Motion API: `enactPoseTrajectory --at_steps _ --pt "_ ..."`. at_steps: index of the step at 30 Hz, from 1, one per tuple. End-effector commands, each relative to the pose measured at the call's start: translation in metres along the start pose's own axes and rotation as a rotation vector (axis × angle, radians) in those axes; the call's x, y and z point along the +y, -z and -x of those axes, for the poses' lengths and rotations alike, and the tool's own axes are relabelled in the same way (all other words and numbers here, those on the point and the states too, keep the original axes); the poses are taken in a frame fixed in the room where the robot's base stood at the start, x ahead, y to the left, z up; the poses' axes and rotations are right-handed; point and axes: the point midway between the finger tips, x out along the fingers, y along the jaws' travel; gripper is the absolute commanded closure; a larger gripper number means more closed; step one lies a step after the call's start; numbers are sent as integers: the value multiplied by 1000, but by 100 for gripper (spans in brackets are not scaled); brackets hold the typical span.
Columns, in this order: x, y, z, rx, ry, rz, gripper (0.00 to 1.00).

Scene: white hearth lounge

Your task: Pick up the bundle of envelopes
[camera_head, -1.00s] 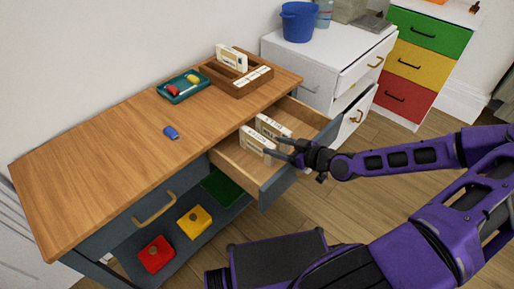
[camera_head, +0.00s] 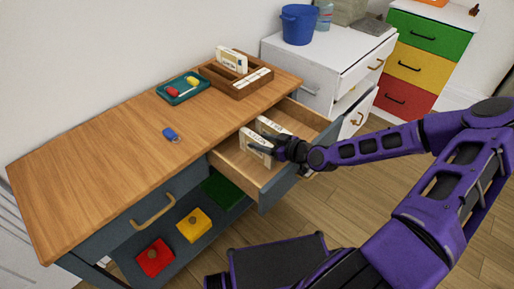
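Two white bundles of envelopes with dark print stand on edge in the open drawer (camera_head: 232,164) of the wooden-topped cabinet. The front bundle (camera_head: 252,146) is at the drawer's middle, and the rear bundle (camera_head: 265,126) is just behind it, partly hidden. My gripper (camera_head: 270,146) reaches in from the right, with its dark fingers at the front bundle's right end. The fingers overlap the bundle in the picture; whether they grip it cannot be told. A similar white bundle (camera_head: 232,60) stands in the wooden organizer (camera_head: 238,88) on the cabinet top.
Red (camera_head: 155,258), yellow (camera_head: 194,225) and green (camera_head: 222,188) things lie on the shelf below. A white cabinet (camera_head: 325,62) with a blue bucket (camera_head: 298,24) stands behind.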

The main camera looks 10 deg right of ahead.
Motion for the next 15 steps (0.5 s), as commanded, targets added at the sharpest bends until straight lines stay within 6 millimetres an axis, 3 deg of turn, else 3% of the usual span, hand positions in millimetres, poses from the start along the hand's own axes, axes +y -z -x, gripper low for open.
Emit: enactPoseTrajectory --at_steps 1,8,15 --pt "0 0 0 0 0 0 57" --pt "0 0 0 0 0 0 98" --pt "0 0 0 1 0 0 100"
